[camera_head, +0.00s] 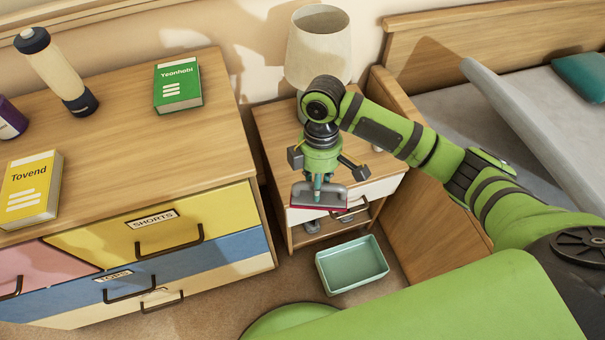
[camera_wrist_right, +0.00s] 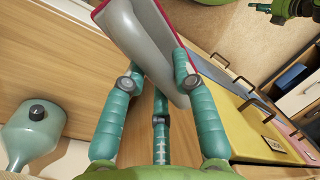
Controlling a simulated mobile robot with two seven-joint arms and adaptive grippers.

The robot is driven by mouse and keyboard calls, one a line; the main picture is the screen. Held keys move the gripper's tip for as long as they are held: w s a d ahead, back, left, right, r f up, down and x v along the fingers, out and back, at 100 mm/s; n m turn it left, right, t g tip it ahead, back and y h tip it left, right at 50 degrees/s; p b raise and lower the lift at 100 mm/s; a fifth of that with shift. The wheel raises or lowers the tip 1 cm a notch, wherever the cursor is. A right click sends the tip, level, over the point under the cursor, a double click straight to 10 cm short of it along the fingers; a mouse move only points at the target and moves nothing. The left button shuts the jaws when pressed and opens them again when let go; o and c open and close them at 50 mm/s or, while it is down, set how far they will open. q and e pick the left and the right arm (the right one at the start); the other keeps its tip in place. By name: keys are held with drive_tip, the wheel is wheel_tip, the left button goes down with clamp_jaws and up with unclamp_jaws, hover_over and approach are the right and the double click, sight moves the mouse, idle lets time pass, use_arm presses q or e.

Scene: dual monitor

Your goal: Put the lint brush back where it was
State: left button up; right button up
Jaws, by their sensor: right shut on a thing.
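The lint brush (camera_head: 322,197) is grey with a red edge. My right gripper (camera_head: 318,178) is shut on it and points down. In the head view the brush overlaps the white drawer front of the nightstand (camera_head: 270,118); I cannot tell its exact height or whether it touches anything.
A lamp (camera_head: 318,45) stands at the back of the nightstand. A teal bin (camera_head: 352,266) sits on the floor in front. The dresser (camera_head: 120,100) at left holds a green book (camera_head: 178,84), a yellow book (camera_head: 30,190) and a bottle (camera_head: 57,70). A bed (camera_head: 450,120) is at right.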

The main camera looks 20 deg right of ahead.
drive_tip(key=w+d+f+n+t+h+b, duration=0.15)
drive_tip(key=w+n+b, duration=0.5)
drive_tip(key=n, duration=0.95)
drive_tip(key=w+d+f+n+t+h+b, duration=0.15)
drive_tip(key=w+n+b, duration=0.45)
drive_tip(key=n, duration=0.9)
use_arm(q)
drive_tip(key=w+d+f+t, duration=0.1)
drive_tip(key=w+d+f, duration=0.1)
drive_tip(key=w+f, duration=0.4)
drive_tip(key=w, duration=0.5)
drive_tip(key=shift+w+t, duration=0.2)
drive_tip(key=shift+t, duration=0.1)
use_arm(e)
drive_tip(key=shift+n+t+y, duration=0.3)
drive_tip(key=shift+y, duration=0.1)
drive_tip(key=f, duration=0.3)
drive_tip(key=w+f, duration=0.1)
drive_tip(key=f, duration=0.6)
drive_tip(key=shift+w+a, duration=0.25)
drive_tip(key=shift+a, duration=0.15)
use_arm(q)
drive_tip(key=shift+a, duration=0.1)
use_arm(e)
drive_tip(key=shift+f, duration=0.2)
drive_tip(key=o, duration=1)
use_arm(q)
drive_tip(key=shift+r, duration=0.1)
use_arm(e)
drive_tip(key=shift+r, duration=0.1)
